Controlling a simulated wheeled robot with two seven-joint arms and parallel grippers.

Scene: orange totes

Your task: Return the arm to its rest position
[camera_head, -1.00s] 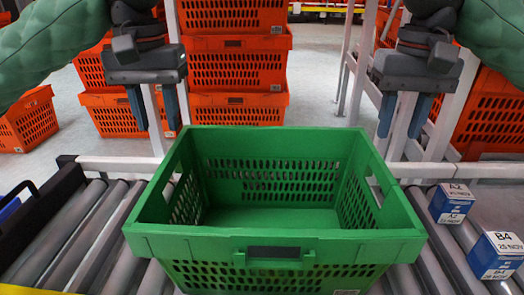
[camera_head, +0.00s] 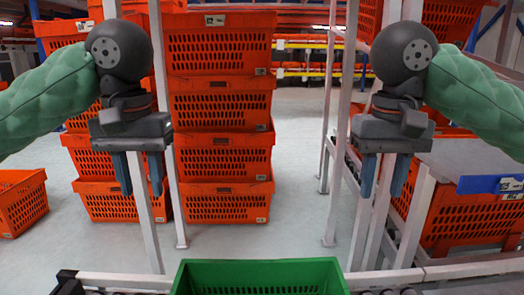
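My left gripper (camera_head: 139,174) hangs at the left of the head view, fingers pointing down and apart, with nothing between them. My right gripper (camera_head: 384,176) hangs at the right in much the same pose, its fingers also apart and empty. Both arms come in from the sides with green sleeves. The green crate (camera_head: 262,263) shows only its top part at the bottom edge, between and below the grippers. Neither gripper touches it.
Stacks of orange totes (camera_head: 222,92) stand behind the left gripper. More orange totes (camera_head: 464,215) sit at the right behind white posts. A white rail (camera_head: 440,272) runs across the front. The floor (camera_head: 290,170) between the stacks is clear.

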